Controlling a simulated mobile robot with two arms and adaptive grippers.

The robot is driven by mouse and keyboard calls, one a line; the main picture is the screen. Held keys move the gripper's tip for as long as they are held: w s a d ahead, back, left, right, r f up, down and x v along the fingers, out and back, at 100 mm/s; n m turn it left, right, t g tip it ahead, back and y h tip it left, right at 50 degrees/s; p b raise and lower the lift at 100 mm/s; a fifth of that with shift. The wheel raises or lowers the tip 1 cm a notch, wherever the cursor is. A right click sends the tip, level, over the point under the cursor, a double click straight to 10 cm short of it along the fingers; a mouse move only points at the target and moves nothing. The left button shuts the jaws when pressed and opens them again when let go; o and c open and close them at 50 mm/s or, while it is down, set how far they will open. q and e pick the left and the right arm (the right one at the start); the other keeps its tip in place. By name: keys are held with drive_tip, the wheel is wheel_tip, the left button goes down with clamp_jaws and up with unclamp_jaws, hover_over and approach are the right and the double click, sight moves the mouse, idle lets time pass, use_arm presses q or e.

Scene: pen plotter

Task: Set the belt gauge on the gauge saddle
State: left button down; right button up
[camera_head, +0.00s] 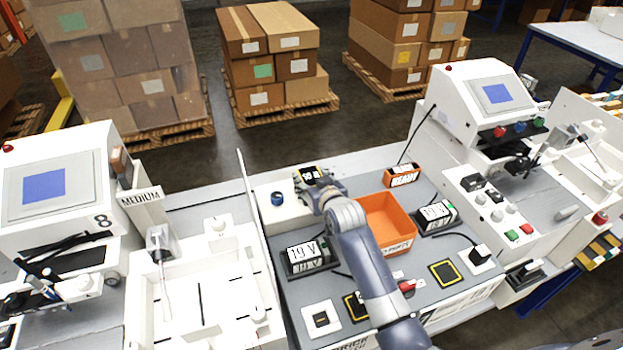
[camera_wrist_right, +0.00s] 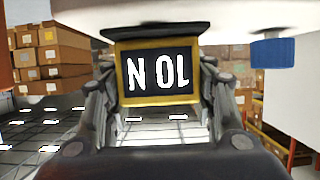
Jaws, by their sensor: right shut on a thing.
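The belt gauge (camera_head: 309,176) is a small black block with a yellow rim and white figures at the far edge of the bench. A white block (camera_head: 264,213) with a blue knob (camera_head: 277,198) lies just left of the gauge in the head view. I cannot tell whether the gauge touches it. No part is clearly recognisable as the gauge saddle. My left gripper is not in view.
An orange bin (camera_head: 386,218) stands right of my right forearm. A black "19 V" unit (camera_head: 308,257) and another black unit (camera_head: 437,216) with cables flank it. A thin upright panel (camera_head: 262,235) borders the left. Yellow-edged black pads (camera_head: 444,273) lie at the front.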

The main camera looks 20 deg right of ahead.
drive_tip(key=shift+r, duration=0.1)
drive_tip(key=shift+f, duration=0.2)
drive_tip(key=o, duration=1.2)
drive_tip(key=shift+o, duration=0.3)
drive_tip(key=shift+r, duration=0.25)
drive_tip(key=shift+s+r, duration=0.1)
drive_tip(key=shift+s, duration=0.5)
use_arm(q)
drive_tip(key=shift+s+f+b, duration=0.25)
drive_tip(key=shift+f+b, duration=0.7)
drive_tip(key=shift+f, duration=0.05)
use_arm(e)
drive_tip(key=v, duration=1)
drive_tip(key=shift+s, duration=0.4)
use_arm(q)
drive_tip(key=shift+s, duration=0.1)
